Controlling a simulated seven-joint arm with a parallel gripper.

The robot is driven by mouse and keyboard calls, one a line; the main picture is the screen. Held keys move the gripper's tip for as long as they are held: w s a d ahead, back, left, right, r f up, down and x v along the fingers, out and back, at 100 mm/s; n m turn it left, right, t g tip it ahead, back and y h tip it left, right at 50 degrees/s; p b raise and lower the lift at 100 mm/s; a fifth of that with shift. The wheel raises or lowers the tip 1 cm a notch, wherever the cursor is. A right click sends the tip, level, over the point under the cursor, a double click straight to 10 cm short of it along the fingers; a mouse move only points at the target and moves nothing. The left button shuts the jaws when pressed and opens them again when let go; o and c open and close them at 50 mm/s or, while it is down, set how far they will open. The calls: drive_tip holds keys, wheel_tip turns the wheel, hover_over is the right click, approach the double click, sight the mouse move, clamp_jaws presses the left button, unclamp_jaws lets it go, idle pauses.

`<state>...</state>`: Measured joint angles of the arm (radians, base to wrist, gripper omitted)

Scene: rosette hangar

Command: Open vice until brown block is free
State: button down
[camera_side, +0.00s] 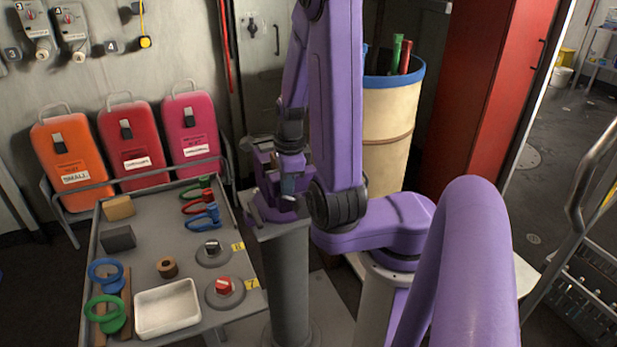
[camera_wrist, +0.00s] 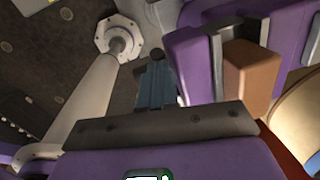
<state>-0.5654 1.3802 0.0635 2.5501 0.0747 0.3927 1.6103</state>
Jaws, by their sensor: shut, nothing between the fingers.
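The purple vice (camera_side: 256,212) stands on top of a grey pedestal. In the wrist view the vice (camera_wrist: 188,58) shows at the upper right. The brown block (camera_wrist: 250,76) sits upright between its jaws, with a grey jaw plate against its left side. I cannot make out the block in the side view. My gripper (camera_side: 288,186) is at the vice, pointing down. In the wrist view its blue-grey fingers (camera_wrist: 156,68) are together, left of the block and apart from it. The vice's handle is not clear in either view.
A grey table (camera_side: 150,238) left of the pedestal holds a tan block (camera_side: 118,208), a dark block (camera_side: 118,239), a white tray (camera_side: 167,308), knobs, pliers and rings. A cream barrel (camera_side: 388,130) stands behind my arm. A red cabinet (camera_side: 490,90) is farther right.

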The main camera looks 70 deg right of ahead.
sight(277, 193)
drive_tip(key=shift+w+a+f, duration=0.9)
drive_tip(key=shift+a+f, duration=0.05)
drive_tip(key=shift+a, duration=0.05)
drive_tip(key=shift+w+a+f, duration=0.2)
drive_tip(key=shift+f, duration=0.3)
drive_tip(key=shift+w+a+f, duration=0.15)
drive_tip(key=shift+f, duration=0.35)
drive_tip(key=shift+w+a+f, duration=0.2)
drive_tip(key=shift+f, duration=0.3)
drive_tip(key=shift+f, duration=0.1)
drive_tip(key=shift+w, duration=0.1)
